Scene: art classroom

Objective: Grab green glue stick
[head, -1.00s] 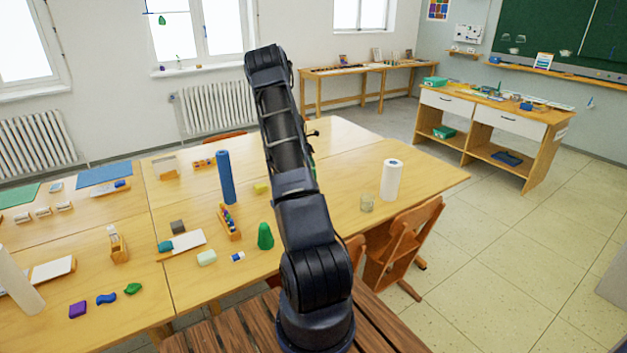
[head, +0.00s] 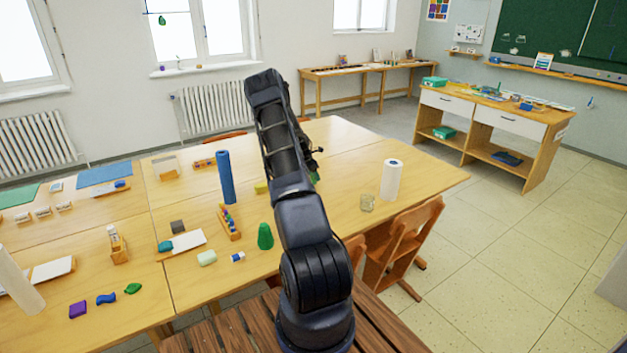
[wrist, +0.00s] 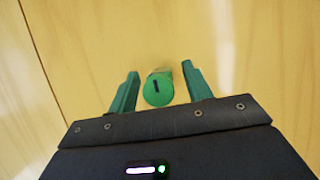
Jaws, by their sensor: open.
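The green glue stick (wrist: 158,88) shows in the wrist view as a round green end with a dark slot, seen from above. It lies between the two teal fingers of my gripper (wrist: 160,90), with small gaps to each finger. The gripper is open and holds nothing. In the head view my arm covers most of that spot, and only a bit of green (head: 314,178) shows beside the arm; I cannot tell whether it is the glue stick or a finger.
Bare table surrounds the glue stick.

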